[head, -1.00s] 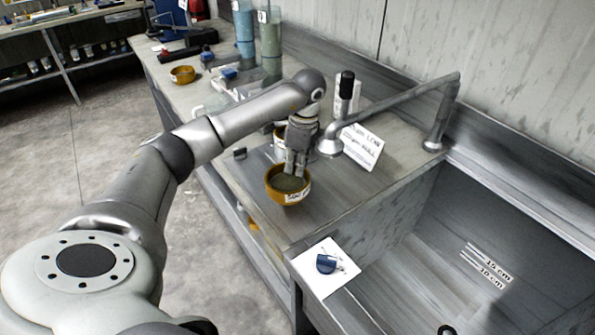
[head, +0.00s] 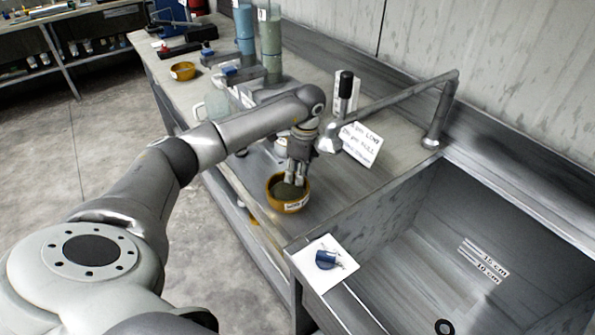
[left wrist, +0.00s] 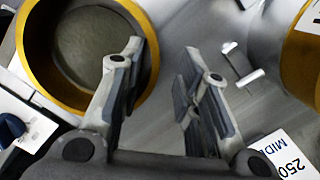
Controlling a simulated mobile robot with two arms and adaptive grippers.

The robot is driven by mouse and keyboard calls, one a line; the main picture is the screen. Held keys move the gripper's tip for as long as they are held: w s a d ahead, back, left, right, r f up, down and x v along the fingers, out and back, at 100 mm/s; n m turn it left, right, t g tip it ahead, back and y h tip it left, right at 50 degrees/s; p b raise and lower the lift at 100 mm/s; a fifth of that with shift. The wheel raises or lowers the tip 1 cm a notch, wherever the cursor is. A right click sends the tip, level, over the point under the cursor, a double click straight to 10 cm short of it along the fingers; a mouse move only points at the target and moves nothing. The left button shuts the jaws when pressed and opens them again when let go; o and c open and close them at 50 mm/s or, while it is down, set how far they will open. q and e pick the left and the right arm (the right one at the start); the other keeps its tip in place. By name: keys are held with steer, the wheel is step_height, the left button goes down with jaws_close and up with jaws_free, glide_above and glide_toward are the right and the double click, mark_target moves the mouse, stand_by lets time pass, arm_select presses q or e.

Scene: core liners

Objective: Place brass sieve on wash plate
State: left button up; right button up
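A brass sieve (head: 288,203) with a dark mesh and a white label stands upright near the counter's front edge; its round rim (left wrist: 25,45) also shows at the left in the left wrist view. My left gripper (head: 294,182) is right at this sieve, fingers pointing down. In the left wrist view the left gripper (left wrist: 162,52) is open, nothing between its fingers, with one finger overlapping the sieve's rim. A second brass sieve (left wrist: 302,70) stands at the right there. I cannot tell which surface is the wash plate. My right gripper is not in view.
A white square plate with a blue-handled part (head: 327,260) lies at the sink's corner. The sink (head: 420,270) is open at the right. A faucet (head: 400,112) and a white sign (head: 362,142) stand behind the gripper. Another brass sieve (head: 183,71) is farther back.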

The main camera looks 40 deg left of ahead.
arm_select(q)
steer(key=shift+r, duration=0.2)
step_height(320, 180, up, 12)
steer(key=d+b, duration=0.1)
steer(key=b, duration=0.1)
steer(key=shift+w+d, duration=0.15)
steer(key=shift+w, duration=0.1)
steer(key=shift+f, duration=0.15)
stand_by(0.3)
